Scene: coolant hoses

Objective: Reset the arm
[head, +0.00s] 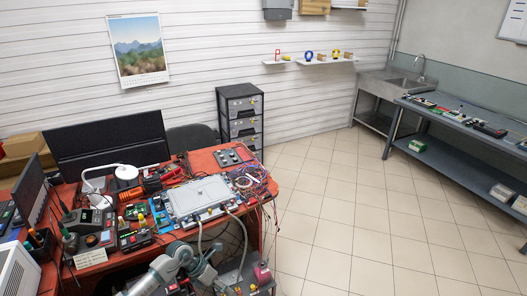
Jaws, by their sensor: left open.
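My left arm comes in at the bottom of the head view, in front of the red workbench (228,206). My left gripper (207,274) is low in the picture, apart from the bench top, and is open. It is small and partly hidden by my own arm links, and I see nothing held in it. A flat silver unit (200,194) lies on the bench, and grey hoses (242,232) hang down from its front edge. The lower hose ends are near my gripper; whether they touch it I cannot tell. My right gripper is not in view.
The bench is crowded with meters, tools, a white lamp (98,184), a monitor (108,141) and tangled wires (250,184). A black drawer cabinet (241,118) stands behind it. A grey side bench (460,119) and a sink (393,83) are at right. The tiled floor between is clear.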

